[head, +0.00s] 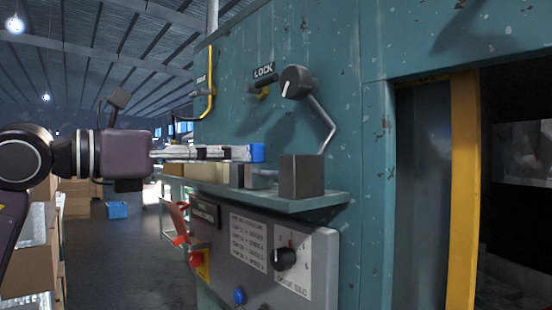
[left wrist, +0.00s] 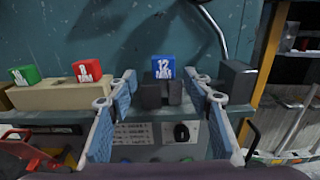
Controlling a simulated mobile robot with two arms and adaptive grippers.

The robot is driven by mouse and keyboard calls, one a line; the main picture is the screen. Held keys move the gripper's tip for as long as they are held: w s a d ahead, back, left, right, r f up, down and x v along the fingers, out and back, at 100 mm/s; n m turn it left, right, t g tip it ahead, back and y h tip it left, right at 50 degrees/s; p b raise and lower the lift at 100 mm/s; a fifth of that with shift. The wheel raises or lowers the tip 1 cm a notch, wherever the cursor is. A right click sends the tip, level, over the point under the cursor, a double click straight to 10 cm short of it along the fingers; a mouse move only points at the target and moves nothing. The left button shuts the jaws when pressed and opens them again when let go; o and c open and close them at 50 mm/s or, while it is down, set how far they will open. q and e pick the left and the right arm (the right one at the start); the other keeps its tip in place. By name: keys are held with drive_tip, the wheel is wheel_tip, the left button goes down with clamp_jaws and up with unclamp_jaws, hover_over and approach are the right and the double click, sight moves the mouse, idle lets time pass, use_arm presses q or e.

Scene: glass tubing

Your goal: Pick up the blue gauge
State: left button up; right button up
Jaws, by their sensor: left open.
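The blue gauge is a small blue block marked with a white 12, seen in the left wrist view (left wrist: 163,67) and in the head view (head: 257,152). It sits on a dark grey holder (left wrist: 150,95) on the shelf. My left gripper (left wrist: 163,84) is open and empty, its two fingers pointing at the gauge. In the left wrist view the gauge appears between the fingertips, slightly beyond them. In the head view my left gripper (head: 228,153) reaches in level from the left, its tips close to the gauge. Contact cannot be told. My right gripper is not in view.
A red gauge (left wrist: 87,71) and a green gauge (left wrist: 25,75) sit on a beige holder (left wrist: 60,95) to the left. A dark block (head: 301,177) stands right of the blue gauge on the shelf (head: 320,202). A teal wall is behind; a control panel (head: 262,250) is below.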

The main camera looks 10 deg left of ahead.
sight(253, 153)
use_arm(q)
drive_tip(key=shift+w+d+r+p, duration=0.15)
drive_tip(key=shift+w+d+p, duration=0.35)
drive_tip(key=shift+p, duration=0.05)
drive_tip(key=shift+w+d+r+p, duration=0.15)
drive_tip(key=shift+w+d+p, duration=0.3)
drive_tip(key=shift+d+p, duration=0.05)
drive_tip(key=p+x, duration=0.1)
drive_tip(key=x, duration=0.2)
drive_tip(key=shift+w+d+f+p, duration=0.2)
drive_tip(key=shift+w+d+p, duration=0.05)
drive_tip(key=shift+d+p, duration=0.1)
drive_tip(key=shift+w+d+f, duration=0.1)
drive_tip(key=shift+w, duration=0.05)
drive_tip(key=shift+c, duration=0.6)
drive_tip(key=c, duration=1.1)
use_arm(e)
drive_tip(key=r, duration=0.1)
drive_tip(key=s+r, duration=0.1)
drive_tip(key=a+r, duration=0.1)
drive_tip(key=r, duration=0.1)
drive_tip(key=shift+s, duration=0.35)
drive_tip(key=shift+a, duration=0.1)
